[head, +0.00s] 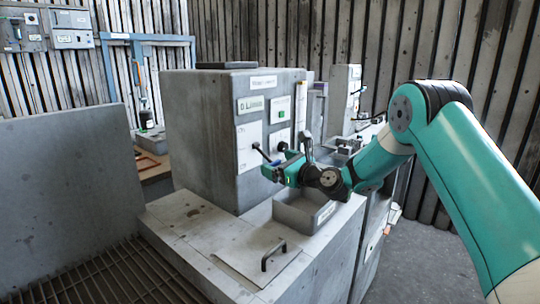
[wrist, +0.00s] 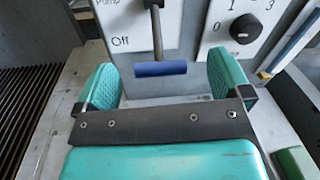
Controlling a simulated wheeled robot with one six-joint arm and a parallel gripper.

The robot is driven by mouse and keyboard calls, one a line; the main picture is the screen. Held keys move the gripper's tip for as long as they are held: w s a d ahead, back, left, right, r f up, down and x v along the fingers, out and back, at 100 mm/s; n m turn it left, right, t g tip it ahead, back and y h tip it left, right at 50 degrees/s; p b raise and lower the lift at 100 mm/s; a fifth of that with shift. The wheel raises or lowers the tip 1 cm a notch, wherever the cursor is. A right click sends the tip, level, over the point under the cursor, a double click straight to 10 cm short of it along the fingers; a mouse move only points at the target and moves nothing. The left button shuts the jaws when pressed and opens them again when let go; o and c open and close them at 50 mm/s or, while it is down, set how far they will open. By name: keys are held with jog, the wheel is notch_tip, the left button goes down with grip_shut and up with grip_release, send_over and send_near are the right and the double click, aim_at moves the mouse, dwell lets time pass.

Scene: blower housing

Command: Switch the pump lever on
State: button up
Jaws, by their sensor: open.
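The pump lever is a grey rod with a blue crossbar handle (wrist: 160,69) on a white panel (wrist: 120,27) marked Pump and Off. In the wrist view the rod hangs down, with the handle low, to the right of the word Off. My gripper (wrist: 164,80) is open, with one green finger on each side of the handle and a gap at both ends. In the head view my gripper (head: 284,173) is close to the front of the grey housing (head: 200,140), and the dark lever rod (head: 260,150) shows just left of it. The handle's far side is hidden.
A black rotary knob (wrist: 246,29) with numbers is on the panel right of the lever. A grey open tray (head: 303,212) lies below my gripper on the concrete bench. A black handle (head: 272,256) stands up from a plate at the front. A wall (head: 65,180) stands left.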

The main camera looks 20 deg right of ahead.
aim_at(269, 160)
jog(key=shift+p+x, duration=0.3)
jog(key=shift+x, duration=1.8)
jog(key=c, duration=1.2)
jog(key=shift+d+r, duration=0.1)
jog(key=shift+r, duration=0.05)
